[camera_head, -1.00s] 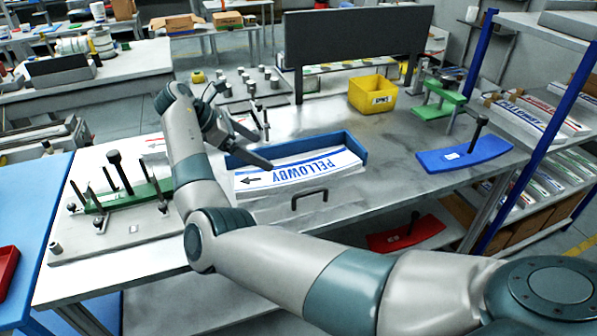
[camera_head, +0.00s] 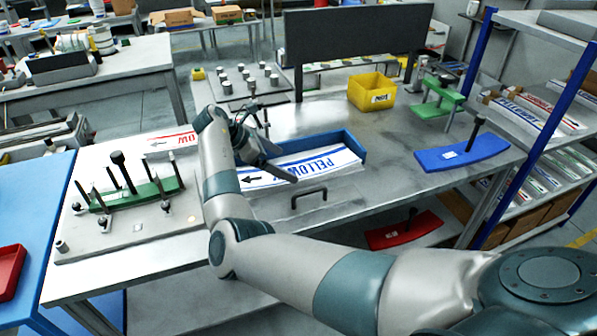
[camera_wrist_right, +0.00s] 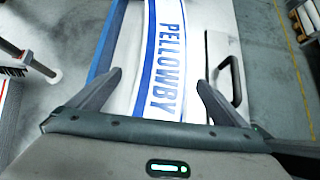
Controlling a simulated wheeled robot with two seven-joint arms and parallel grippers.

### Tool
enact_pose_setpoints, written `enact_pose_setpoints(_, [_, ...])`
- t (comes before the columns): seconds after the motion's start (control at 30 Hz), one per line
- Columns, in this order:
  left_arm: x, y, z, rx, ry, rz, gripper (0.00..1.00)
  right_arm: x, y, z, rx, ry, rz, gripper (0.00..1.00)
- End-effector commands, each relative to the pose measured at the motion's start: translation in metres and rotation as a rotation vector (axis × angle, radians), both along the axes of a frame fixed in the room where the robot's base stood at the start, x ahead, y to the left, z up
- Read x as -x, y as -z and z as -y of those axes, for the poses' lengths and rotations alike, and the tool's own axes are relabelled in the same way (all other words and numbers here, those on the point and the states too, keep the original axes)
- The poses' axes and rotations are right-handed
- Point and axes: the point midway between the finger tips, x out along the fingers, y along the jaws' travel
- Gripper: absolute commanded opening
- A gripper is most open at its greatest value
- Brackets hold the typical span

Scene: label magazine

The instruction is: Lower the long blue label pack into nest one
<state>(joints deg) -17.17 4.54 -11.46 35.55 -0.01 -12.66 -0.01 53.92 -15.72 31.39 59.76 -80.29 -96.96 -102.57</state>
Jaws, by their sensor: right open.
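The long blue label pack (camera_head: 322,163), white with blue PELLOWBY lettering and blue edge stripes, lies flat in a blue-walled tray (camera_head: 350,141) at the front middle of the bench. It also fills the middle of the right wrist view (camera_wrist_right: 168,60). My right gripper (camera_head: 284,164) is open over the pack's left part, hiding some of it and the tray's left end. In the right wrist view its two fingers (camera_wrist_right: 160,84) are spread to either side of the pack, with nothing held. My left gripper is not in view. I cannot tell which place is nest one.
A plate with a green fixture (camera_head: 140,192) and upright posts lies left of my arm. A red-lettered pack (camera_head: 170,141) lies behind it. A black handle (camera_head: 309,197) stands before the tray. A yellow bin (camera_head: 372,93) and blue curved block (camera_head: 463,153) stand right.

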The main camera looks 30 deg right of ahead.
Motion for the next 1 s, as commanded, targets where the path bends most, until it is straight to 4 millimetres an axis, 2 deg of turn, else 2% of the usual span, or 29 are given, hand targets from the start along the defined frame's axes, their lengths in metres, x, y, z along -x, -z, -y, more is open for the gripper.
enact_pose_setpoints(0.23, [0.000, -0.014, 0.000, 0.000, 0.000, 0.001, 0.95, 0.008, 0.007, 0.014, 0.000, 0.001, -0.001, 0.97])
enact_pose_setpoints(0.5, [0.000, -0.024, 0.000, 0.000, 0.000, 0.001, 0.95, 0.016, 0.029, 0.036, 0.000, 0.001, -0.002, 0.97])
enact_pose_setpoints(1.0, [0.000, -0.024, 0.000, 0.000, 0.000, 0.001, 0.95, 0.017, 0.033, 0.038, 0.000, 0.000, -0.001, 0.97])
